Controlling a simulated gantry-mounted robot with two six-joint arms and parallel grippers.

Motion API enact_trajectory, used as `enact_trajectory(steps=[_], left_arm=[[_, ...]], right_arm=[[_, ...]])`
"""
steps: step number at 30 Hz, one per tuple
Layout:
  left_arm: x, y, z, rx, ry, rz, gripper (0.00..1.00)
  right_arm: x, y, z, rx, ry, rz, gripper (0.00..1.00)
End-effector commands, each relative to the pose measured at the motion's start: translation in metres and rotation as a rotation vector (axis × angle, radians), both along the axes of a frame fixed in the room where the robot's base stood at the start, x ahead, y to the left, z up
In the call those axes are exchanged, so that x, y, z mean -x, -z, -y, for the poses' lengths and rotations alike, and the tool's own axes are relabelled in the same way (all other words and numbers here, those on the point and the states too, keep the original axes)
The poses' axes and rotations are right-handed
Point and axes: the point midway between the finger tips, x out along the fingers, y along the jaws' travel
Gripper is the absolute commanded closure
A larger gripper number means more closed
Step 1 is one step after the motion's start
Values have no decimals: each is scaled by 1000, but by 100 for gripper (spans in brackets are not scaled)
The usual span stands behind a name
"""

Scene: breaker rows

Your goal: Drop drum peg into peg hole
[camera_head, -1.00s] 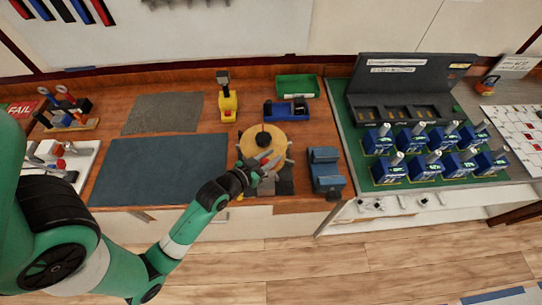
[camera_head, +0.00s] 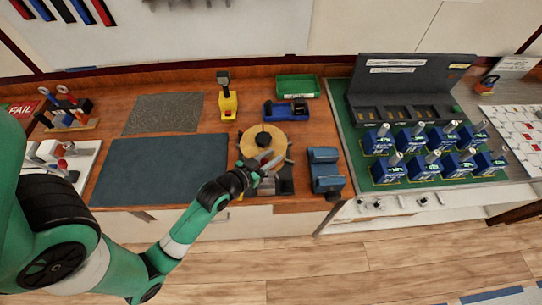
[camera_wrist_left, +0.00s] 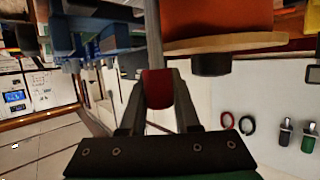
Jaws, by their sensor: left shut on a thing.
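A round wooden drum (camera_head: 254,134) with a black knob at its middle stands on the wooden bench in the head view. Its pale disc edge (camera_wrist_left: 222,42) shows in the left wrist view. My left gripper (camera_head: 268,168) is at the drum's front edge, above a dark block (camera_head: 285,186). In the left wrist view the gripper (camera_wrist_left: 158,92) is shut on a red piece (camera_wrist_left: 157,88), seemingly the drum peg, with a grey shaft near it. The peg hole cannot be made out. My right gripper is not in view.
A blue vise-like block (camera_head: 325,170) stands just right of the drum. A blue tool (camera_head: 286,110), a green bin (camera_head: 297,85) and a yellow device (camera_head: 228,103) are behind it. A blue-grey mat (camera_head: 160,168) lies clear on the left. Blue breakers (camera_head: 383,140) stand in rows at right.

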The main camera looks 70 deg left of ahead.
Motion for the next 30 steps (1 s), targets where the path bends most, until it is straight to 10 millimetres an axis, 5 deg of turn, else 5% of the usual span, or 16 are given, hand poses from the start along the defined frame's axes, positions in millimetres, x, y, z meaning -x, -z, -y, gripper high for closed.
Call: enact_trajectory(steps=[27,28,30], left_arm=[[0,20,0,0,0,-1,100],[0,19,0,0,0,-1,66],[0,19,0,1,0,-2,54]], right_arm=[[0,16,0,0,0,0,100],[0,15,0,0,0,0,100],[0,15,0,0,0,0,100]])
